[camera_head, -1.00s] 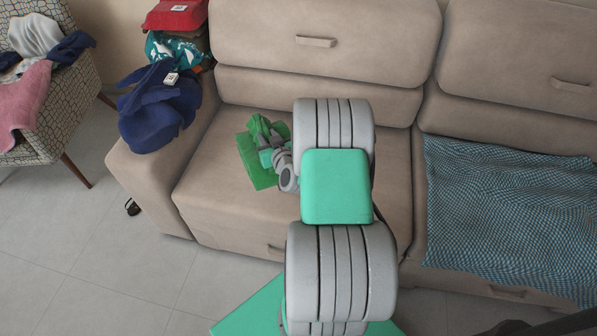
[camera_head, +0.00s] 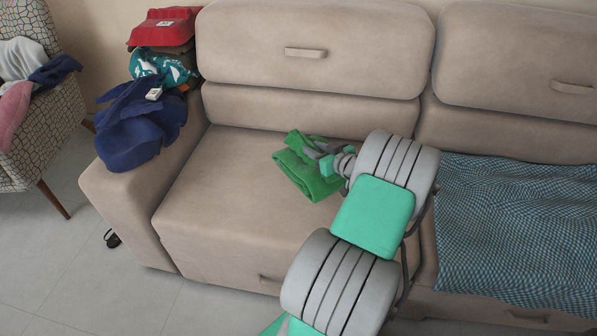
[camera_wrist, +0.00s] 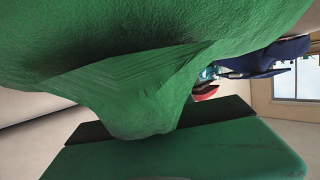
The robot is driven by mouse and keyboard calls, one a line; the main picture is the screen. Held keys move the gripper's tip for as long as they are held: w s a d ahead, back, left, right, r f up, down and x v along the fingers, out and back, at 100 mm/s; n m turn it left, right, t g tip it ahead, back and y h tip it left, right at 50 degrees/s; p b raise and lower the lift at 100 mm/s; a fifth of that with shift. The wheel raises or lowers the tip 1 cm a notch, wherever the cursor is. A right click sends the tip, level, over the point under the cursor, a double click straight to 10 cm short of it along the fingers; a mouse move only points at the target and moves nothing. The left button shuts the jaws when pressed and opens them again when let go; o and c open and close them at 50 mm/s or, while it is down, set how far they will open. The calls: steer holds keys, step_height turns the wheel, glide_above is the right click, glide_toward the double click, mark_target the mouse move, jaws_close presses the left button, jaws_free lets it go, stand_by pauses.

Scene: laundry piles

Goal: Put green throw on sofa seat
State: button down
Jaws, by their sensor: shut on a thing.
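The green throw (camera_head: 306,172) is folded and bunched over the left seat of the beige sofa (camera_head: 215,190) in the head view. My gripper (camera_head: 322,160) is shut on the throw near its upper right part. In the wrist view the throw (camera_wrist: 150,85) fills the upper part of the picture, close to the camera, and hides much of the gripper. A green finger part of my gripper shows below it. I cannot tell for sure whether the throw's lower edge touches the seat cushion.
Dark blue cloth (camera_head: 140,125), teal patterned cloth (camera_head: 160,68) and a red item (camera_head: 165,27) lie on the sofa's left arm. A blue checked blanket (camera_head: 515,225) covers the right seat. A patterned chair (camera_head: 45,135) with clothes stands at left. The left seat's left part is clear.

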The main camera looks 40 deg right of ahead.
mark_target(302, 158)
steer(key=w+f, duration=0.1)
steer(key=w+a+f+b, duration=0.1)
steer(key=f, duration=0.1)
steer(key=w+f, duration=0.1)
steer(key=f, duration=0.1)
steer(key=shift+w+a+f, duration=0.1)
steer(key=shift+w+a, duration=0.3)
steer(key=f, duration=0.1)
steer(key=f+b, duration=0.2)
steer(key=shift+w+a+f, duration=0.15)
steer(key=shift+w+f, duration=0.15)
steer(key=shift+f, duration=0.1)
steer(key=c, duration=1.1)
jaws_free()
